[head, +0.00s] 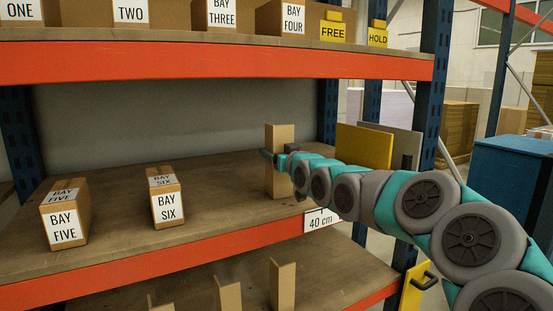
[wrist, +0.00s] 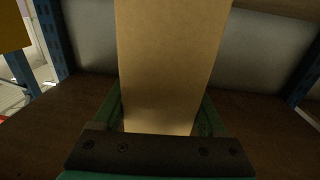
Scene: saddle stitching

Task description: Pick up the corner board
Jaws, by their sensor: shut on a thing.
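The corner board (head: 280,134) is a tall tan cardboard piece standing upright on the right part of the middle shelf. My gripper (head: 271,157) reaches in from the right and is shut on it around mid-height. In the wrist view the board (wrist: 170,55) rises between the two green fingers (wrist: 160,112), and its lower part is hidden behind the dark gripper bar. Its foot appears at the shelf surface in the head view; I cannot tell whether it touches.
Boxes BAY FIVE (head: 65,217) and BAY SIX (head: 166,198) stand left on the middle shelf (head: 115,225). Similar tan boards (head: 282,286) stand on the shelf below. A blue upright (head: 328,112) and a yellow panel (head: 364,147) are near my arm. The shelf between BAY SIX and the board is clear.

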